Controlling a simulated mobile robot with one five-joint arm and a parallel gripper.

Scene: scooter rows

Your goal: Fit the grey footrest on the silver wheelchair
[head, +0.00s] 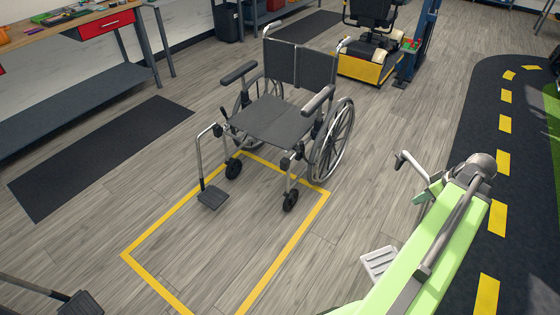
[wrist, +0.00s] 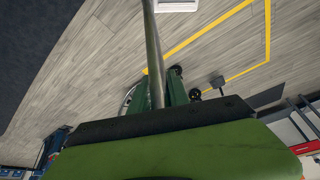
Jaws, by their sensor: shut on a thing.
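The silver wheelchair (head: 284,122) stands upright with dark seat and back, its front towards the yellow floor outline. A footrest with a dark plate (head: 212,197) is on its picture-left front; the picture-right front post shows no footrest. My gripper (head: 428,194) is shut on the grey footrest, whose light grey plate (head: 378,262) hangs low and whose bent tube end (head: 408,160) points up. It is held to the right of the wheelchair, clear of it. In the wrist view, the footrest tube (wrist: 152,50) runs between my fingers (wrist: 165,92); part of the wheelchair shows behind.
A yellow floor outline (head: 183,213) lies before the wheelchair. Another dark-plated footrest (head: 80,303) shows at the bottom left. Bare floor separates my gripper from the wheelchair.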

